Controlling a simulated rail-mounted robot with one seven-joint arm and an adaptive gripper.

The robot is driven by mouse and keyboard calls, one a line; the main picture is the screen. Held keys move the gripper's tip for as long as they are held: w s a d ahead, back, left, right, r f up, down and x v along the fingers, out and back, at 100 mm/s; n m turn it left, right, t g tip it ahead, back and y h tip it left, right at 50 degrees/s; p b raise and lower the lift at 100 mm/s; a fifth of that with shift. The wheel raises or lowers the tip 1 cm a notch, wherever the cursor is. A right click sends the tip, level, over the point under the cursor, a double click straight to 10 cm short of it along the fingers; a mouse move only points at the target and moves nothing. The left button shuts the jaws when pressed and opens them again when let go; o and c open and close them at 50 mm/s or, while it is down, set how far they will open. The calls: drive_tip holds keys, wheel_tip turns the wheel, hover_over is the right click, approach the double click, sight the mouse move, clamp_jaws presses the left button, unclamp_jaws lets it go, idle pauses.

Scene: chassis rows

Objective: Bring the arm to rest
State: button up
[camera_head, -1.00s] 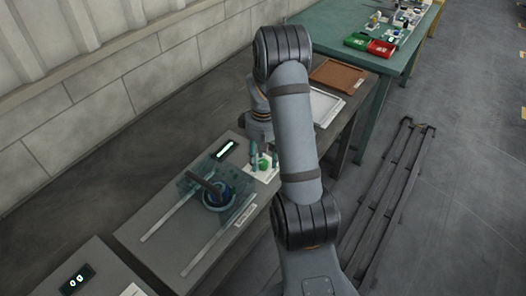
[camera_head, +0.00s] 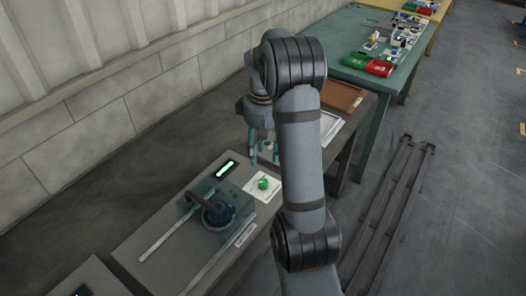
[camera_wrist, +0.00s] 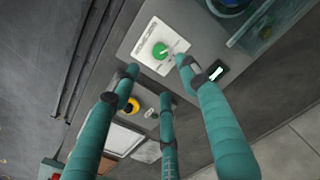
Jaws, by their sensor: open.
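My gripper (camera_head: 263,152) has teal fingers and hangs from my raised arm over the grey bench (camera_head: 150,225). It is open, with nothing seen between the fingers. In the wrist view its spread fingers (camera_wrist: 158,84) point toward the bench. A green round button (camera_head: 263,183) on a white plate lies below and apart from the gripper; it also shows in the wrist view (camera_wrist: 160,50). My upper arm hides part of the bench.
A translucent box (camera_head: 187,203) with a blue round part and rails stands beside a lit display (camera_head: 227,169). A white tray (camera_head: 329,128) and brown tray (camera_head: 342,96) lie beyond. A green table (camera_head: 345,50) holds red (camera_head: 379,67) and green bins.

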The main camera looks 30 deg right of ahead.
sight(263, 181)
wheel_tip(263, 181, down, 12)
drive_tip(key=shift+f, duration=0.1)
idle(0.6)
drive_tip(key=shift+r, duration=0.2)
